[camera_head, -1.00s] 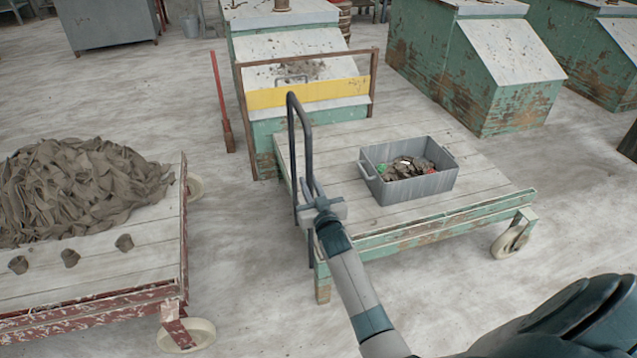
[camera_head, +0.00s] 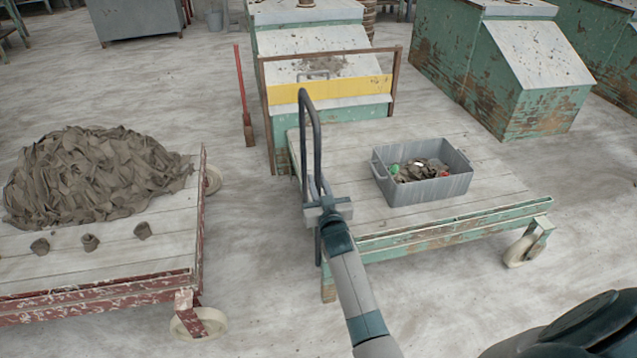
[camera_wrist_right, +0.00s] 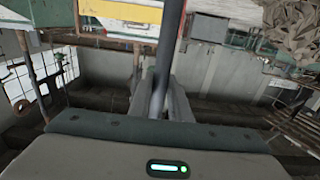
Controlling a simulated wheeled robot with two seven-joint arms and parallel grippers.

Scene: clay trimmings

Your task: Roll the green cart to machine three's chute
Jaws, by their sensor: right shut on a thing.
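The green cart (camera_head: 455,238) has a pale plank top, a chipped green frame and a dark upright loop handle (camera_head: 303,135) at its left end. My right gripper (camera_head: 323,203) is shut on the handle's near post, and this bar (camera_wrist_right: 163,70) runs between its fingers in the right wrist view. A grey bin (camera_head: 428,192) of scraps rides on the cart. A green machine with a sloping pale lid and a yellow board (camera_head: 345,88) stands just behind the cart. No number shows on it that I can read. My left gripper is out of view.
A red cart (camera_head: 100,296) with a heap of clay trimmings (camera_head: 92,172) and several small lumps stands at left. A red-handled tool (camera_head: 242,100) stands left of the machine's brown frame. More green machines (camera_head: 505,75) stand back right. Floor between the carts is clear.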

